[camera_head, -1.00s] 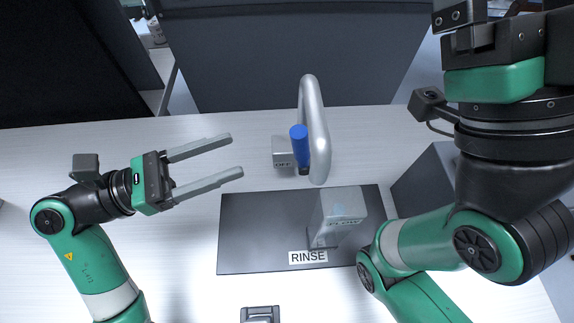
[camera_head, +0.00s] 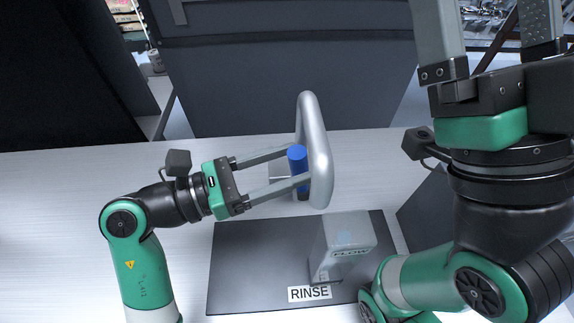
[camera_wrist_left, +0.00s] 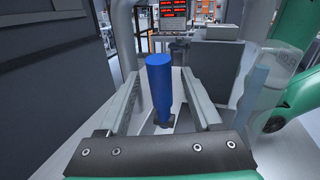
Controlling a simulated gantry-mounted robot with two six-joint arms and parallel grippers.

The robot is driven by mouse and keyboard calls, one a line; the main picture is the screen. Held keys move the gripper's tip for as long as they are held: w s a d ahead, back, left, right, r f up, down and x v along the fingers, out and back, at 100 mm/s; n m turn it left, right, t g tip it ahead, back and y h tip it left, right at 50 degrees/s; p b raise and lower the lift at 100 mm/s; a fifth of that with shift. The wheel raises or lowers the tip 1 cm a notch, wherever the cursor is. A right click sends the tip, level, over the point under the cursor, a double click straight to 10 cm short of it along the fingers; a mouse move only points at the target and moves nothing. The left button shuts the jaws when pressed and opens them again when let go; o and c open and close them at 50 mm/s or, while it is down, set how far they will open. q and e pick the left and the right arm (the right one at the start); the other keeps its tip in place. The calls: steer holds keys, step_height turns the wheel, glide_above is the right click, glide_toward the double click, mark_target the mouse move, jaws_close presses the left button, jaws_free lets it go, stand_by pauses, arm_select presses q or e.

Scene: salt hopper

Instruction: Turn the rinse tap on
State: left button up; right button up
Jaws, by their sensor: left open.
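The rinse tap has a blue upright handle (camera_head: 297,153) beside a grey arched spout (camera_head: 318,160). My left gripper (camera_head: 301,168) is open, its two fingers reaching from the left with the handle between them. In the left wrist view the blue handle (camera_wrist_left: 160,88) stands upright between the open fingers (camera_wrist_left: 161,92), with a visible gap on each side. A small grey block behind the fingers is mostly hidden. My right gripper (camera_head: 490,35) is raised at the top right, its fingers apart and empty, tips out of frame.
A dark mat (camera_head: 240,265) with a RINSE label (camera_head: 309,293) lies in front of the tap. A dark panel (camera_head: 290,75) stands behind. The white table (camera_head: 70,200) is clear at left.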

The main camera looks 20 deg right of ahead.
arm_select(q)
steer(key=shift+c, duration=0.3)
jaws_close()
stand_by(1.2)
